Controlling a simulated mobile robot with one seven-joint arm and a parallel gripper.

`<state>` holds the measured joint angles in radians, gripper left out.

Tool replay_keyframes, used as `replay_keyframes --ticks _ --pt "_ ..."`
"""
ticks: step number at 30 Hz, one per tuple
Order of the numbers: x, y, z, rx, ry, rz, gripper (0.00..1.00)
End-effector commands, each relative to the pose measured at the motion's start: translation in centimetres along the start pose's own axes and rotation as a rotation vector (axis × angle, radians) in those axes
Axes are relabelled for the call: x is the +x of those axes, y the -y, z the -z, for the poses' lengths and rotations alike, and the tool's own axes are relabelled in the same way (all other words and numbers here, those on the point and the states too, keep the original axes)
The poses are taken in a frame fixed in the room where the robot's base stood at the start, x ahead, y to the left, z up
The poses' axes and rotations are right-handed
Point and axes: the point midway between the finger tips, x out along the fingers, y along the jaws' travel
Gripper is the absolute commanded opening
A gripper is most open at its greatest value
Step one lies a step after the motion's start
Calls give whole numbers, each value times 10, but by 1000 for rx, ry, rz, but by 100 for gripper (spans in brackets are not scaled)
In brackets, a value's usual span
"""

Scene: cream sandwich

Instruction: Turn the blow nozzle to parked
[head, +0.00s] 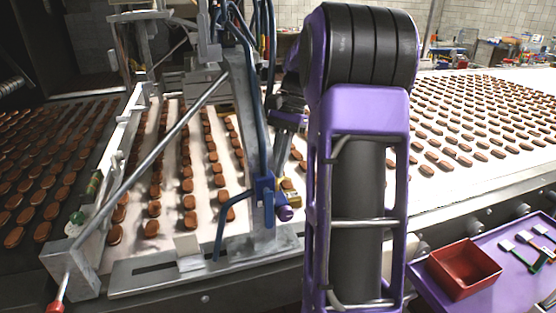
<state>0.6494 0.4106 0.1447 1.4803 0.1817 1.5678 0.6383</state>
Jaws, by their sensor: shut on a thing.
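The blow nozzle (226,222) is a bent blue tube running down and left from a blue block (264,190) on an upright grey post (244,130). The tube's lower end hangs over the front rail. My purple and black arm fills the middle of the view and hides much of my gripper. What shows of my gripper (287,200) is beside the block's right side, by a small brass-coloured part (290,188) and a purple end. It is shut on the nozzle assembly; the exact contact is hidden.
A pale conveyor (170,170) carries rows of brown biscuits under the frame, with more biscuits to the right. A slanted grey rod (150,160) with a red handle (56,307) crosses at left. A red tray (465,268) sits on a purple shelf (500,290) at lower right.

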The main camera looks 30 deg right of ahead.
Motion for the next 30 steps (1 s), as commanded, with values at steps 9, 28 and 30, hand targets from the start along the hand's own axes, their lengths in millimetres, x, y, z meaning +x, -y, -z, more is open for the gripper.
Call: replay_keyframes --ticks 9,28,30 --pt "0 0 0 2 -1 2 40" --pt "-52 0 1 2 -4 3 40" --pt "-66 0 2 2 -4 4 40"
